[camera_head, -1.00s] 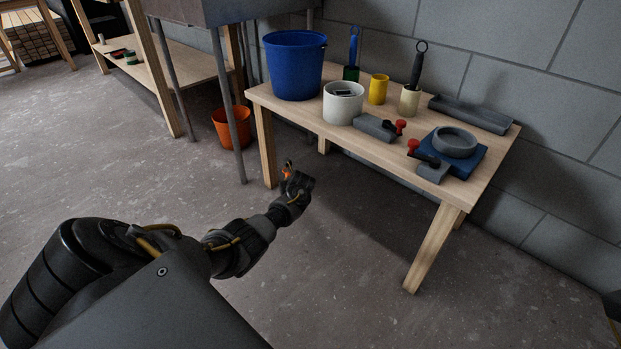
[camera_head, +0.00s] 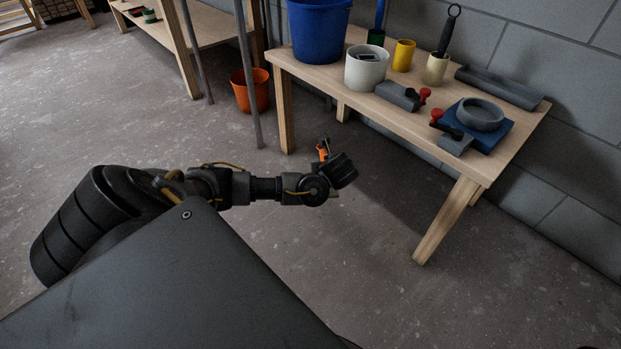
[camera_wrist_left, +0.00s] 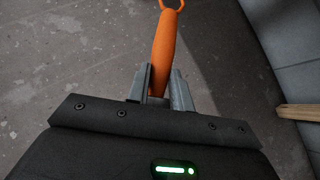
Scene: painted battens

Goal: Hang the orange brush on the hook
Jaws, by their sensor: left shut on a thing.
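My left gripper (camera_wrist_left: 160,88) is shut on the orange brush (camera_wrist_left: 164,42). In the left wrist view the brush's orange handle stands between the two fingers, and its ring end points away at the top of the picture. In the head view only a small orange part of the brush (camera_head: 322,151) shows beside my left gripper (camera_head: 328,148); the rest is hidden by the wrist. The gripper is in front of the wooden table, clear of it, above the floor. The hook is not seen in these frames. My right gripper is not in view.
The wooden table (camera_head: 316,75) stands against the grey block wall. On it are a blue bucket (camera_head: 318,30), a white pot (camera_head: 366,70), a yellow cup (camera_head: 403,56) and grey blocks. An orange bucket (camera_head: 250,92) stands on the floor. Floor in front is clear.

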